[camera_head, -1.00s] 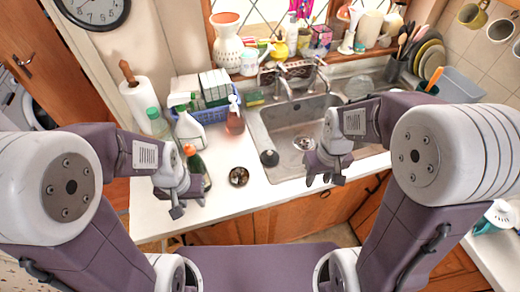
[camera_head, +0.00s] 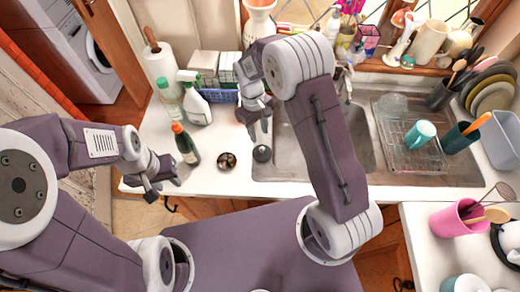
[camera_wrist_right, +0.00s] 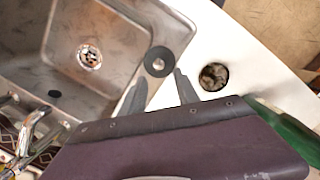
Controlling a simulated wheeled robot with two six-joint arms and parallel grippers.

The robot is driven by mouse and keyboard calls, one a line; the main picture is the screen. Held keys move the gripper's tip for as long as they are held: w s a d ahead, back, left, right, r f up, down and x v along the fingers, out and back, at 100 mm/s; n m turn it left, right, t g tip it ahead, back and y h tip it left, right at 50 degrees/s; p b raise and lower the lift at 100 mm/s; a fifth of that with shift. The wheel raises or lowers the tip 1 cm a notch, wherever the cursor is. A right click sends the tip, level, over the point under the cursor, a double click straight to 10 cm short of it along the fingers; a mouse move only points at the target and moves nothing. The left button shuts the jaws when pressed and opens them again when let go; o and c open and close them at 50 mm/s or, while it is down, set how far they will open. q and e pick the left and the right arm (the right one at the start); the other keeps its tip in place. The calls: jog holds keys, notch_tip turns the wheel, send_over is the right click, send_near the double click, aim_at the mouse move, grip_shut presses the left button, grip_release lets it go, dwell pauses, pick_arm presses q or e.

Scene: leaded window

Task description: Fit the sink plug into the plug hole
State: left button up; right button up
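The sink plug, a dark round disc with a grey middle, sits at the sink's left edge by the white counter, in the head view (camera_head: 262,153) and the right wrist view (camera_wrist_right: 158,61). My right gripper (camera_head: 258,130) is open and empty above it; in the right wrist view its fingertips (camera_wrist_right: 161,78) point towards the plug, apart from it. The plug hole (camera_wrist_right: 89,56) shows as a bright round drain in the steel sink's floor; my right arm hides it in the head view. My left gripper (camera_head: 162,190) appears open and empty in front of the counter.
A small round dark dish (camera_head: 227,161) and a dark green bottle (camera_head: 185,145) stand left of the plug. A spray bottle (camera_head: 195,98) is behind them. The tap (camera_wrist_right: 38,125) rises at the sink's back. A rack with a teal mug (camera_head: 420,134) is on the right.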

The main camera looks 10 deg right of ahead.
aim_at(262, 148)
jog(key=f, duration=0.2)
jog(key=f+p, duration=0.1)
jog(key=shift+s+d+f, duration=0.1)
jog(key=shift+s+d, duration=0.2)
jog(key=shift+d+f, duration=0.25)
jog(key=shift+f, duration=0.2)
jog(key=f, duration=0.1)
jog(key=f+p, duration=0.1)
jog(key=f, duration=0.1)
jog(key=f+p, duration=0.1)
jog(key=shift+s+a+f, duration=0.2)
jog(key=shift+s+f, duration=0.05)
jog(key=shift+f, duration=0.05)
jog(key=shift+d+f, duration=0.15)
jog(key=shift+f, duration=0.05)
jog(key=c, duration=0.7)
grip_shut()
